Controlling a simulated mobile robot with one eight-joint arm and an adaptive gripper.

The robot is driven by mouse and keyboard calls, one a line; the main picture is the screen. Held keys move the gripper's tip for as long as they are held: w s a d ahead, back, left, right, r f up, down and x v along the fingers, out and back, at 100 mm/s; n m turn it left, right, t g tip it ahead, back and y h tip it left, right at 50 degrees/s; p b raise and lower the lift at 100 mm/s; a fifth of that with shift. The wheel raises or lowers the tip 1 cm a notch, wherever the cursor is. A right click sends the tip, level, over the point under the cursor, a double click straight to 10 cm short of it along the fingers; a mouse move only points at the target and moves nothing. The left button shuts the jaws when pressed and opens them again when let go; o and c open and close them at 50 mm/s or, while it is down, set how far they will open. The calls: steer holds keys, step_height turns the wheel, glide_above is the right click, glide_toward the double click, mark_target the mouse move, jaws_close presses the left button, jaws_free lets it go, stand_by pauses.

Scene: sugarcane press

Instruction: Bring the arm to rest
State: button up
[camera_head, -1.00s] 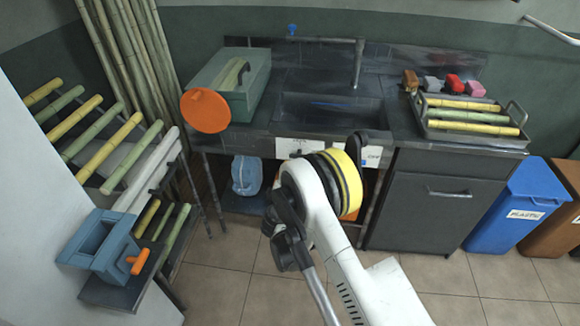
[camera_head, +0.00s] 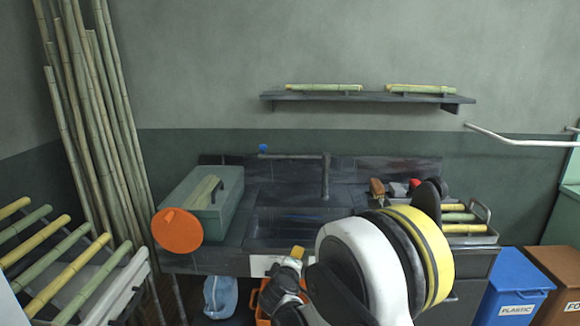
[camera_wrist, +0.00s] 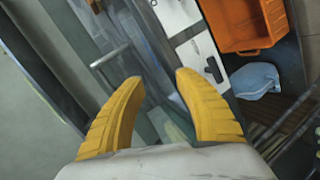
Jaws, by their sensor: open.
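My gripper (camera_wrist: 160,105) shows in the wrist view with its two yellow fingers spread apart and nothing between them. In the head view my folded white arm stands in front of the sink counter (camera_head: 225,262), with a yellow and black ring at its joint. A yellow fingertip of my gripper (camera_head: 297,252) shows low in the middle, in front of the counter's front edge. The rest of the gripper is partly hidden by my arm.
The counter carries a green box (camera_head: 203,212), an orange disc (camera_head: 177,230), a faucet (camera_head: 325,177) and a tray of cane pieces (camera_head: 480,228). A wall shelf (camera_head: 370,96) holds more cane. Blue (camera_head: 510,285) and brown (camera_head: 553,280) bins stand right. An orange crate (camera_wrist: 246,25) is below the counter.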

steer(key=s+d+r+m+g, duration=0.4)
steer(key=s+d+r+m, duration=0.3)
steer(key=s+d+r, duration=0.75)
steer(key=s+d+f+m+g+y, duration=0.1)
steer(key=s+m, duration=0.1)
steer(key=s, duration=1)
steer(key=s+d+f+m+g+y, duration=0.1)
steer(key=s+d+m, duration=0.1)
steer(key=s, duration=1)
steer(key=shift+s+f+m, duration=0.15)
steer(key=shift+f+m, duration=0.25)
steer(key=shift+m, duration=0.4)
steer(key=shift+d, duration=0.1)
